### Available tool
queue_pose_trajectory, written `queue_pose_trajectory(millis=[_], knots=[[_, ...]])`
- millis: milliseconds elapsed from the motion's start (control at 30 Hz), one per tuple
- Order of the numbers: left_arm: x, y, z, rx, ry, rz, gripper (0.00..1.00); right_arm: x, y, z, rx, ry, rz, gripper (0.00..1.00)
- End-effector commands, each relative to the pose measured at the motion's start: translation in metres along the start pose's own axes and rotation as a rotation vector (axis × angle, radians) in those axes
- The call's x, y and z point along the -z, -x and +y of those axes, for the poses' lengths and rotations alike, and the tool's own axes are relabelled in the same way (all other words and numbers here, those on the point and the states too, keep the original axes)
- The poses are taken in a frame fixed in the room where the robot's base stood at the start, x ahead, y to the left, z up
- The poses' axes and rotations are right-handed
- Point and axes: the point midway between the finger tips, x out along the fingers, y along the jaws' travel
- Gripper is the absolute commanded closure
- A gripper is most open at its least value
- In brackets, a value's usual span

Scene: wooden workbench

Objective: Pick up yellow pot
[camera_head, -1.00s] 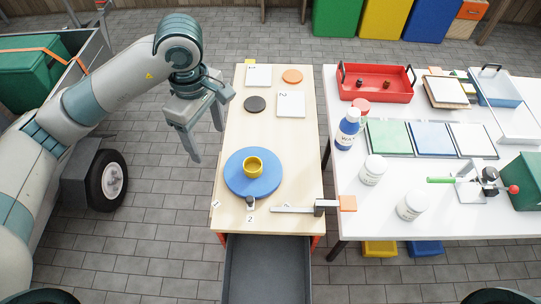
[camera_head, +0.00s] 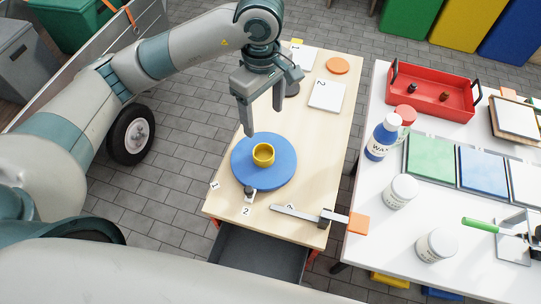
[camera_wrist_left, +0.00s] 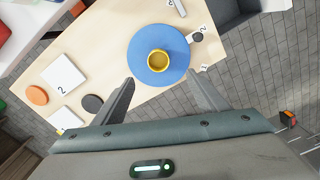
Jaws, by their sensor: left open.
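The yellow pot (camera_head: 263,155) is a small round open cup standing upright on a blue disc (camera_head: 250,178) on the wooden bench. The pot also shows in the left wrist view (camera_wrist_left: 157,61), on the blue disc (camera_wrist_left: 177,44), beyond my fingertips. My left gripper (camera_head: 263,122) is open and empty. It hangs above the bench, behind the pot in the head view, and is apart from it. In the wrist view its two fingers (camera_wrist_left: 160,86) are spread wide. My right gripper is in neither view.
On the bench lie a metal bar (camera_head: 296,213) at the front, a white card marked 2 (camera_head: 326,96), an orange disc (camera_head: 337,66) and a black disc (camera_wrist_left: 92,103). A drawer (camera_head: 255,252) stands open at the front. A white table (camera_head: 370,185) with bottles and trays is at right.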

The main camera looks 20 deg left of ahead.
Motion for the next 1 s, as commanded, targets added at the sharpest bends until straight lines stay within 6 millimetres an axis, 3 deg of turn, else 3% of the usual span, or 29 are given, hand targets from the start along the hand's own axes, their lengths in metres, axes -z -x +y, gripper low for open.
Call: queue_pose_trajectory(millis=[367, 567, 1000], knots=[[0.000, -0.001, 0.000, 0.000, 0.000, 0.000, 0.33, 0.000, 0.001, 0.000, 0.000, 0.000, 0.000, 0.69], [0.000, -0.011, 0.000, 0.003, 0.002, -0.002, 0.33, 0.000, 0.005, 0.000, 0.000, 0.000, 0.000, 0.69], [0.001, -0.078, -0.001, 0.006, 0.003, -0.001, 0.33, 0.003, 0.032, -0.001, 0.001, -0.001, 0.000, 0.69]])
